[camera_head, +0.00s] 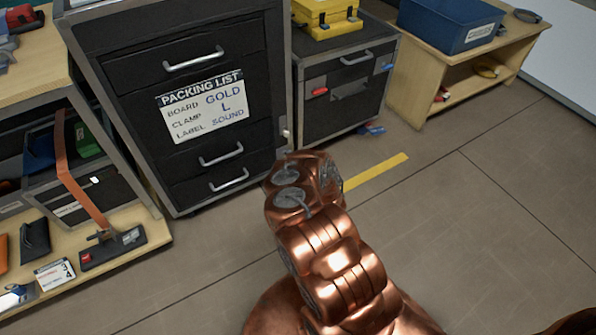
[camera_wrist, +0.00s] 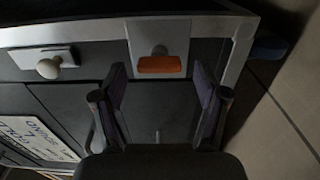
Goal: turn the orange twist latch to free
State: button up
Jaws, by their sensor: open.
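The orange twist latch (camera_wrist: 160,64) sits on a pale metal plate (camera_wrist: 160,40) on the dark cabinet face in the wrist view. Its orange bar lies level across that picture. My gripper (camera_wrist: 160,74) is open, with one finger left of the latch and one right of it. A clear gap shows between each finger and the orange bar, and I cannot tell the distance in depth. I cannot make out the latch or my fingers in the head view, where my copper arm reaches toward the black drawer cabinet (camera_head: 136,94).
A pale round knob (camera_wrist: 48,68) is left of the latch. The packing list sign (camera_head: 202,105) is on the cabinet front. A smaller black case (camera_head: 345,98) stands to its right, under a yellow box (camera_head: 325,18). The floor (camera_head: 480,200) at right is clear.

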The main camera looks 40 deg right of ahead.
jog(key=s, duration=1)
jog(key=shift+s+a, duration=0.4)
jog(key=shift+a, duration=0.05)
